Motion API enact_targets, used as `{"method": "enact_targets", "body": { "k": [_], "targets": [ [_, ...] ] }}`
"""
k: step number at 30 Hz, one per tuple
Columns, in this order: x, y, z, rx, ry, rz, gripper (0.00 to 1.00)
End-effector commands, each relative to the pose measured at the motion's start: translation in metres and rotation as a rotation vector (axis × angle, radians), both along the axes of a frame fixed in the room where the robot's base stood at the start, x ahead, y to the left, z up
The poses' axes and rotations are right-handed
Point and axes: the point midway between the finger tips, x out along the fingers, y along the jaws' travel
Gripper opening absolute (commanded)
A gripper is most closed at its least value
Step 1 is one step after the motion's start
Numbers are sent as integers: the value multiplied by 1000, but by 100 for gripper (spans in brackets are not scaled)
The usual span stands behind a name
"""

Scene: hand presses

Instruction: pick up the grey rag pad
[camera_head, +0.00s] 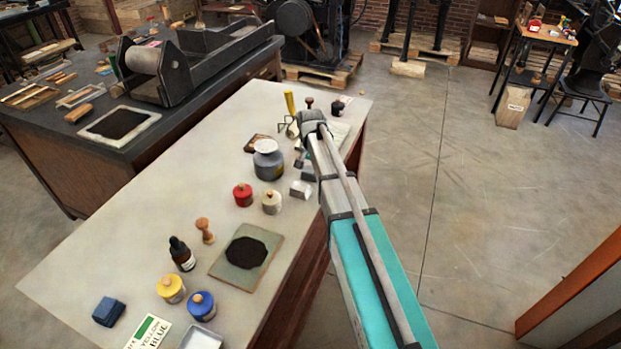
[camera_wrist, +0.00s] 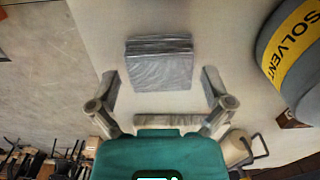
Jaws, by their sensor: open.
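The grey rag pad (camera_wrist: 158,65) lies flat on the pale tabletop in the wrist view, a folded block with a creased top. In the head view the pad (camera_head: 300,189) sits near the table's right edge, just nearer than my gripper (camera_head: 304,162). My gripper is open and empty. In the wrist view its two fingers (camera_wrist: 159,82) stand apart on the left and right, and the pad shows between and beyond their tips. The fingers do not appear to touch it. My arm hides part of the table edge beside them in the head view.
A grey solvent can (camera_head: 268,164) with a yellow label (camera_wrist: 295,45) stands close beside the pad. Red (camera_head: 243,195) and cream (camera_head: 271,202) jars stand nearer. Tools lie behind my gripper. The table edge and open floor (camera_wrist: 40,70) are on the other side.

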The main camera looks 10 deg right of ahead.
Motion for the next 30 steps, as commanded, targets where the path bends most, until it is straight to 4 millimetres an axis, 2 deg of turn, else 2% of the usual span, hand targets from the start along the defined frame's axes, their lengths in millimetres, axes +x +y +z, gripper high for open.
{"method": "enact_targets", "body": {
  "k": [1,5,24,26,30],
  "targets": [
    [0,0,-6,0,0,0,100],
    [0,0,-10,0,0,0,100],
    [0,0,-10,0,0,0,100],
    [0,0,-10,0,0,0,91],
    [0,0,-10,0,0,0,65]
  ]
}}
